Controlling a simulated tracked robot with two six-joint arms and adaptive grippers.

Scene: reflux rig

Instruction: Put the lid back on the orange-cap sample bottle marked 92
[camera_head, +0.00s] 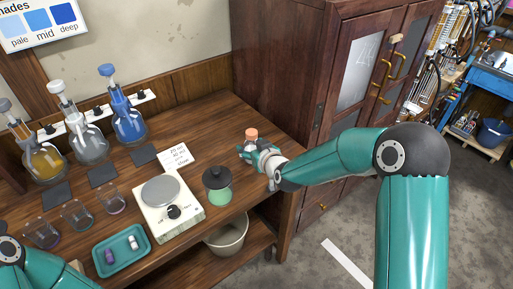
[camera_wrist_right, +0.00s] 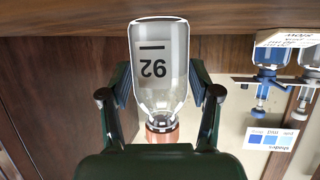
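The clear sample bottle marked 92 (camera_wrist_right: 160,70) stands between the fingers of my right gripper (camera_wrist_right: 160,95) in the right wrist view, which is upside down. The finger pads lie against both sides of the bottle. An orange-copper cap (camera_wrist_right: 162,133) is at its neck; its lower part is hidden by my gripper's body. In the head view the orange cap (camera_head: 251,133) shows on top of the bottle, at my right gripper (camera_head: 252,150) near the bench's right end. I cannot tell whether the bottle's base touches the bench. Only part of my left arm shows at bottom left; its gripper is out of view.
A dark-lidded green jar (camera_head: 217,192) and a balance (camera_head: 167,208) stand left of my right gripper. A teal tray (camera_head: 101,263) holds small vials. Several flasks (camera_head: 128,122) stand at the back left. A wooden cabinet (camera_head: 285,65) rises behind the bench's right end.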

